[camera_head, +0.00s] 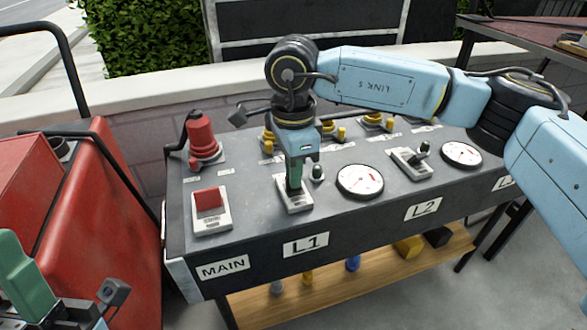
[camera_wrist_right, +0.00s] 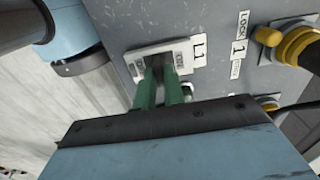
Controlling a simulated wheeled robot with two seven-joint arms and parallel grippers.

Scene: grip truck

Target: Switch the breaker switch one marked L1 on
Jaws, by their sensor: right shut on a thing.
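The L1 breaker switch (camera_head: 294,207) sits on the sloped grey panel above the L1 label (camera_head: 305,244). My right gripper (camera_head: 294,187) points down onto it, with its green fingers closed around the switch's lever, which they hide. In the right wrist view the green fingertips (camera_wrist_right: 164,72) meet at the white switch plate (camera_wrist_right: 184,55). Which way the lever is thrown cannot be made out.
The MAIN red switch (camera_head: 208,199) is left of L1, with a red plug (camera_head: 202,138) behind it. A gauge (camera_head: 359,182) and the L2 switch (camera_head: 411,161) are to the right. Yellow locks (camera_head: 375,120) line the back. A red machine (camera_head: 120,220) stands at left.

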